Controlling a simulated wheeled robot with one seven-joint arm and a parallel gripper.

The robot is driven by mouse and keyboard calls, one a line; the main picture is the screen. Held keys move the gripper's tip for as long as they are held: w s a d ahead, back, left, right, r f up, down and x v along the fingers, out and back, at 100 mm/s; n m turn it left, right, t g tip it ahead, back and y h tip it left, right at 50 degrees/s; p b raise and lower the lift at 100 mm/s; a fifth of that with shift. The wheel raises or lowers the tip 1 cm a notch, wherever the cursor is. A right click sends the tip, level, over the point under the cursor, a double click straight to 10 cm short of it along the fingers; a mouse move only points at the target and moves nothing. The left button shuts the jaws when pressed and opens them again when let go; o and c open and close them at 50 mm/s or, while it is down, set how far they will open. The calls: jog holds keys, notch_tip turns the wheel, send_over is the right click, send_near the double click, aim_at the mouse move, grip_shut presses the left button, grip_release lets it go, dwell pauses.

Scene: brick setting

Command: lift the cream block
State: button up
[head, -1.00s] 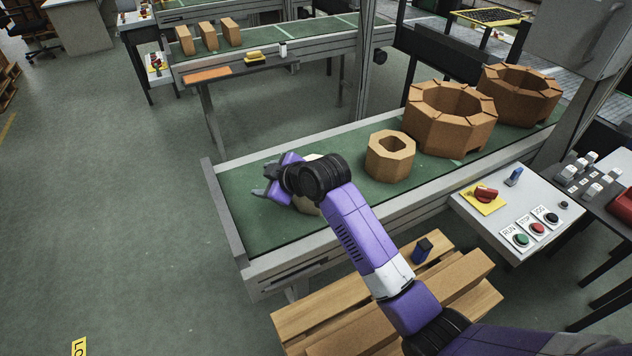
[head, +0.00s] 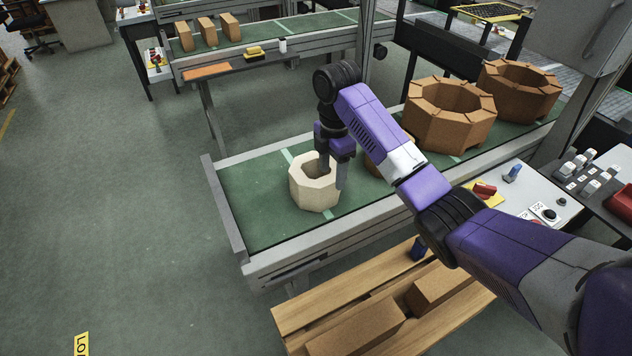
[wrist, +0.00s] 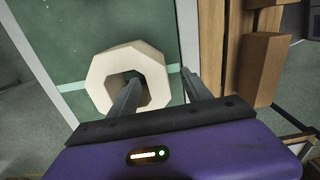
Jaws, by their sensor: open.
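The cream block (head: 308,194) is a hollow eight-sided ring with a central hole, lying flat on the green conveyor near its left end. It also shows in the wrist view (wrist: 98,74). My gripper (head: 332,180) points down at the block's right side, its jaws open and empty. In the wrist view my gripper (wrist: 161,74) has one finger over the hole and the other outside the ring, so the fingers straddle one wall. Whether the fingers touch that wall cannot be told. My arm hides most of a smaller brown ring behind.
Two large brown rings (head: 448,118) stand farther right on the green conveyor (head: 250,205). A wooden pallet (head: 300,318) with brown bricks lies in front. A control panel (head: 530,200) stands at the right. The conveyor's left end is clear.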

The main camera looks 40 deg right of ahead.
aim_at(326, 188)
jog(key=shift+a+f, duration=0.1)
jog(key=shift+f, duration=0.65)
jog(key=shift+w+a+f+p, duration=0.15)
jog(key=shift+a+f+p, duration=0.05)
jog(key=shift+f, duration=0.7)
jog(key=shift+w+a+f+p, duration=0.15)
jog(key=shift+f+p, duration=0.05)
jog(key=shift+f, duration=0.65)
jog(key=shift+w+a+f+p, duration=0.15)
jog(key=shift+a+f+p, duration=0.05)
jog(key=shift+f, duration=0.7)
grip_shut()
jog(key=shift+w+r, duration=0.1)
jog(key=shift+r, duration=0.1)
